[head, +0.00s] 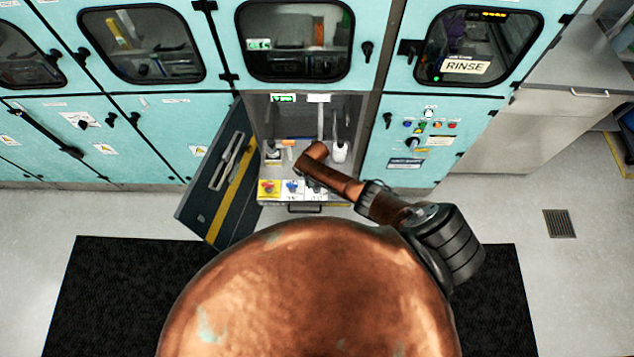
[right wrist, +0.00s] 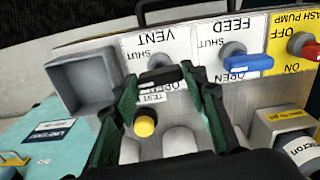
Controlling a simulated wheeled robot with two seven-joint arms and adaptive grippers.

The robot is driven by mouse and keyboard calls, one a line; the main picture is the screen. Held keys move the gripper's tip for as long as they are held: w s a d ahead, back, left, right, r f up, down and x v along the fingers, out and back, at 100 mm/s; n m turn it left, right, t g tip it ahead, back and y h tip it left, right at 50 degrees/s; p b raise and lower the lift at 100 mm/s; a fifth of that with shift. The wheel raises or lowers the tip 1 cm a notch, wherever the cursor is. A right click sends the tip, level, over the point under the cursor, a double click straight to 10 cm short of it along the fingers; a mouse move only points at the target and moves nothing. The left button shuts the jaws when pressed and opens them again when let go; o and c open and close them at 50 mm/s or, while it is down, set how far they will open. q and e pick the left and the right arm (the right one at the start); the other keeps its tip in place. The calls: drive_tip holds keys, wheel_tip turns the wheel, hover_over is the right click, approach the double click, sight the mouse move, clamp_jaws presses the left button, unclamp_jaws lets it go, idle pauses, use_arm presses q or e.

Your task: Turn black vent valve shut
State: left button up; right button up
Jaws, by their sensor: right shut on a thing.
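The black vent valve (right wrist: 160,74) is on a white panel under the label VENT, upside down in the right wrist view. Its handle lies crosswise there, with SHUT printed beside its knob and OPEN below, partly covered. My right gripper (right wrist: 166,86) has a dark green finger on each side of the handle and is shut on it. In the head view my copper-coloured right arm reaches into the open cabinet bay, and its gripper is mostly hidden there. My left gripper is not in view.
The blue feed valve (right wrist: 248,62) and the red wash pump knob (right wrist: 305,46) sit beside the vent valve. A yellow-capped item (right wrist: 144,126) is close below the fingers. The open cabinet door (head: 222,178) hangs left of the bay. A white bottle (head: 339,151) stands inside.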

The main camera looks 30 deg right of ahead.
drive_tip(key=shift+s+d+m, duration=0.1)
drive_tip(key=shift+m, duration=0.6)
drive_tip(key=o, duration=1.2)
drive_tip(key=shift+c, duration=0.2)
drive_tip(key=shift+r, duration=0.15)
wheel_tip(320, 180, up, 12)
